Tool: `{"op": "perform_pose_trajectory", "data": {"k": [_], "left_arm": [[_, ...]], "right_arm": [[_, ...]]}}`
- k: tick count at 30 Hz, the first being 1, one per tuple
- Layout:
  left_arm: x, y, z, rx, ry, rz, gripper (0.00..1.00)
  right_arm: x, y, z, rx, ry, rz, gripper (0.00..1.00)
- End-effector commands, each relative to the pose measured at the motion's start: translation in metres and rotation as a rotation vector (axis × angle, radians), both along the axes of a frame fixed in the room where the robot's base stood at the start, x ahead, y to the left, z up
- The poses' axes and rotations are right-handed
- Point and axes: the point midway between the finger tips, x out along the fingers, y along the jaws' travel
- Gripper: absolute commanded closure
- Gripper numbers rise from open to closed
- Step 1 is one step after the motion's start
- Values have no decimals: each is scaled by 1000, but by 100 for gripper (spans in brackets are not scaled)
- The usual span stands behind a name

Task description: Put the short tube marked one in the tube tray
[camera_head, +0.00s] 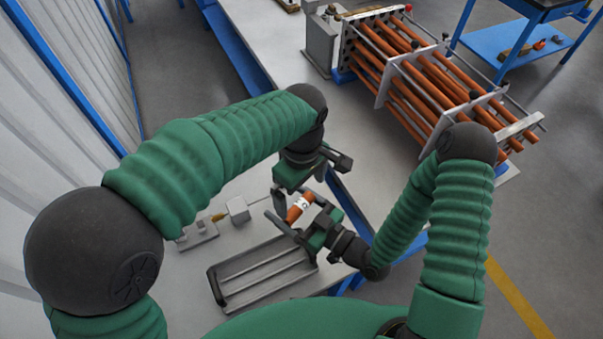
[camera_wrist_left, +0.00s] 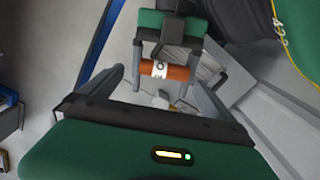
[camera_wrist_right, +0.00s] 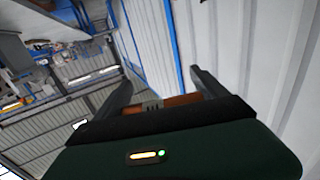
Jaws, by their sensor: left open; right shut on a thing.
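The short orange-brown tube (camera_head: 294,213) has a white band with a small dark mark that I cannot read. My right gripper (camera_head: 290,204) is shut on it and holds it up past the tray's upper right end. The tube also shows in the right wrist view (camera_wrist_right: 181,100), partly hidden by the gripper body. My left gripper (camera_head: 297,190) is open and empty, close above the tube.
A small grey block (camera_head: 238,210) and a low grey fixture (camera_head: 198,234) stand on the bench left of the grippers. A rack of long copper tubes (camera_head: 420,75) stands at the back right. The bench's blue edge runs close to my right forearm.

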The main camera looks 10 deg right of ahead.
Motion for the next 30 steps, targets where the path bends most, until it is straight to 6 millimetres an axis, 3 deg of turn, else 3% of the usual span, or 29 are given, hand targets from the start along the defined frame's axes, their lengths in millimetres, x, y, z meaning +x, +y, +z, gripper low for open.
{"op": "perform_pose_trajectory", "data": {"k": [6,16,30], "left_arm": [[-1,0,-34,0,1,-1,0],[0,1,-40,-2,-2,-1,0],[1,-2,-39,-8,-7,-2,60]], "right_arm": [[0,0,1,1,-1,0,68],[0,1,1,-1,-1,0,68],[-2,3,1,3,0,9,68]]}}
